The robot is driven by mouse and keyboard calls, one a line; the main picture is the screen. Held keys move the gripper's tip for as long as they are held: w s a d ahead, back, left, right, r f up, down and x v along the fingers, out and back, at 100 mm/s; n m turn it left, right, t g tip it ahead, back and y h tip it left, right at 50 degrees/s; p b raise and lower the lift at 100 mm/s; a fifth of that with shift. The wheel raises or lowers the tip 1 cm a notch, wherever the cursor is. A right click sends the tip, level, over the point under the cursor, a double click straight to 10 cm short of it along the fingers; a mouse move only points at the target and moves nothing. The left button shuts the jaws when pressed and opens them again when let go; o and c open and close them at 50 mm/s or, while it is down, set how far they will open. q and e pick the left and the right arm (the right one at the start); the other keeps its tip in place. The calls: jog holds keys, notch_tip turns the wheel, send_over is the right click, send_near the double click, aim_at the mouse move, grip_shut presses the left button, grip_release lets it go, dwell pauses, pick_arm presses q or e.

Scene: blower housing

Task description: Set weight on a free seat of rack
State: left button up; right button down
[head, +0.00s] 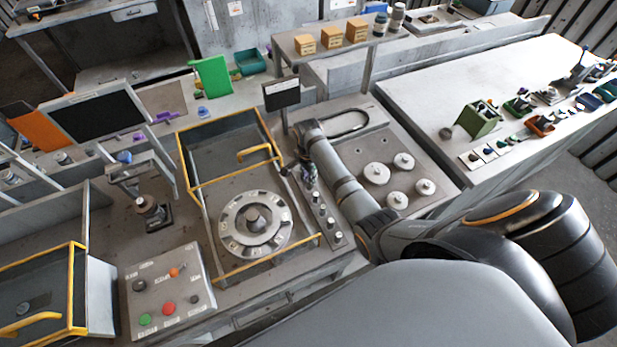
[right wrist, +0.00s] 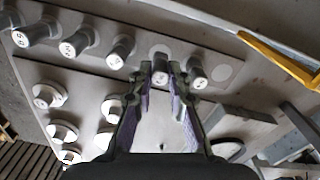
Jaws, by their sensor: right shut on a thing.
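The rack (head: 334,234) is a narrow grey strip beside the turntable fixture, with several small knob-like weights (head: 323,210) standing along it. In the right wrist view the rack (right wrist: 98,58) holds a row of grey weights (right wrist: 121,50) with pale marked tops. A bare pale round seat (right wrist: 222,72) shows near the row's right end. My right gripper (head: 306,176) is at the rack's far end; in its wrist view the gripper (right wrist: 158,78) is shut on a weight (right wrist: 160,77). I cannot tell whether that weight touches the rack. My left gripper is not in view.
Several larger round discs (head: 376,173) stand on the plate right of my right arm. A round fixture (head: 256,220) inside a yellow-edged frame (head: 182,150) lies left of the rack. A small dark screen (head: 281,94) stands behind the gripper.

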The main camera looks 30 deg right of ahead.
jog(key=shift+f, duration=0.25)
jog(key=shift+f, duration=0.25)
jog(key=c, duration=1.2)
grip_release()
jog(key=shift+r, duration=0.1)
jog(key=shift+r, duration=3.65)
jog(key=shift+f, duration=0.1)
